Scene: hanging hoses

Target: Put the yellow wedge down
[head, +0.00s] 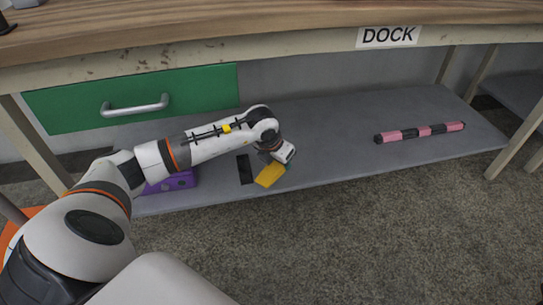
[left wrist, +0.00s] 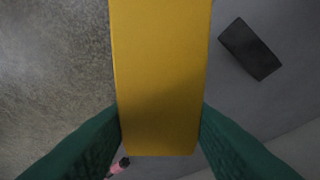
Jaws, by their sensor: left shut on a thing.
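The yellow wedge (head: 270,175) is held by my left gripper (head: 277,160) over the front edge of the grey lower shelf in the head view. In the left wrist view the wedge (left wrist: 158,80) fills the middle of the picture, between the two green fingers of my left gripper (left wrist: 158,135). The fingers touch its two sides. Whether the wedge touches the shelf cannot be told. My right gripper is not in view.
The grey shelf (head: 340,130) carries a black block (head: 244,169), a purple object (head: 178,181) partly behind my arm, and a pink-and-black bar (head: 420,132) at right. A green drawer (head: 140,98) and the wooden tabletop (head: 250,30) are above. The shelf's middle is clear.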

